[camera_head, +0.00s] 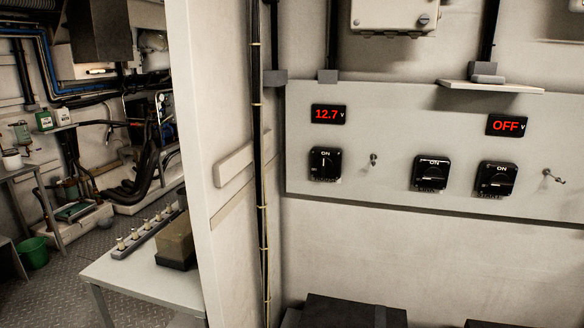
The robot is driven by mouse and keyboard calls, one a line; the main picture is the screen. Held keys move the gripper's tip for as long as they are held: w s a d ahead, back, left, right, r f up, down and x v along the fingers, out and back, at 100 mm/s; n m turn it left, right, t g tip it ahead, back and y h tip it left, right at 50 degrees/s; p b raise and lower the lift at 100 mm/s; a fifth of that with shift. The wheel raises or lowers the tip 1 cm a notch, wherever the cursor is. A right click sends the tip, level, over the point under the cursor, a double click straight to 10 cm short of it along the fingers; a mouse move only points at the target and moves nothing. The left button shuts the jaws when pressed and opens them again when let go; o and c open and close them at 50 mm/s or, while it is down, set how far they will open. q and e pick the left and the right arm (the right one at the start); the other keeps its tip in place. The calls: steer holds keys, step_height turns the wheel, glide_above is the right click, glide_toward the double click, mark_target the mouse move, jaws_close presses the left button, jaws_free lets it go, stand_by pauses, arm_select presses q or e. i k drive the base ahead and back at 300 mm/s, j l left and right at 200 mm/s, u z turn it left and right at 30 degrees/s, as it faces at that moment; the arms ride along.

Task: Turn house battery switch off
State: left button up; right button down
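A grey panel (395,115) on the wall carries three black rotary battery switches, each with an ON mark at the top. The left switch (325,164) sits below a red display (328,114) reading 12.7 V, and its knob looks upright, toward ON. The middle switch (431,174) and right switch (496,180) look turned sideways, though their knobs are small and dark. A display (507,125) above the right switch reads OFF. Labels below the knobs are too small to read, so I cannot tell which is the house switch. Neither gripper is in view.
Small metal fittings (373,159) (553,176) stick out beside the switches. A small shelf (490,87) juts out above the panel. Dark boxes (345,312) stand below it. A partition edge (200,130) and a bench (150,285) stand at left. The space before the switches looks clear.

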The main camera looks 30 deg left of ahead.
mark_target(325, 165)
steer(key=u, duration=0.85)
